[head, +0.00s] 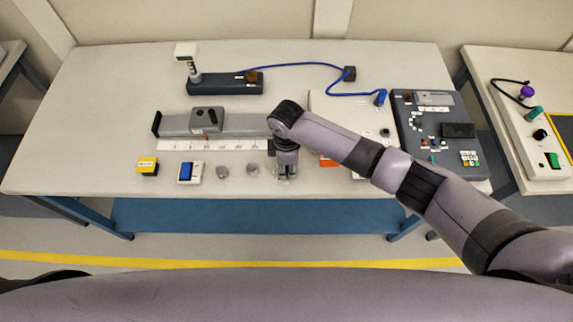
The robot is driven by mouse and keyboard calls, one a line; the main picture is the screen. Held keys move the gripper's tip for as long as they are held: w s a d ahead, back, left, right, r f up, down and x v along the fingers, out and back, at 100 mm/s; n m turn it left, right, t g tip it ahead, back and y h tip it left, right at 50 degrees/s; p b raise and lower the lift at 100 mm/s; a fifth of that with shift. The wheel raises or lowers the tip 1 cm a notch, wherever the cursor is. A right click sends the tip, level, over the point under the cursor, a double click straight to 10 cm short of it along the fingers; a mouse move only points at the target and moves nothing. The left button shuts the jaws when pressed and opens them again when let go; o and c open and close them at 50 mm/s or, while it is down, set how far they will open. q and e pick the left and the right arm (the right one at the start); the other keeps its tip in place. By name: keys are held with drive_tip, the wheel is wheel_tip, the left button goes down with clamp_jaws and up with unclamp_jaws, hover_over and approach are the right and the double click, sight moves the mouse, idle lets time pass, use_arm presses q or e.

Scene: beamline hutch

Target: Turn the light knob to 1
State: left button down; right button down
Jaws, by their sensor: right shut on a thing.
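My right gripper (287,173) points down at the front of the light table, at the right end of a row of small controls. It is shut on a small control there, taken as the light knob. The fingers and wrist hide nearly all of it, so its pointer and any number marks cannot be read. Two grey round knobs, a left one (222,171) and a right one (252,169), stand uncovered just left of the gripper. My left gripper is out of view.
Left of the knobs are a blue switch (185,172) and a yellow button box (148,166). A grey rail with a slider (207,120) lies behind. A dark control panel (436,130) stands right, partly behind my right arm. A blue cable (300,64) crosses the back.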

drive_tip(key=shift+n, duration=0.3)
idle(0.4)
drive_tip(key=c, duration=1.2)
unclamp_jaws()
drive_tip(key=shift+c, duration=0.2)
wheel_tip(320, 180, up, 12)
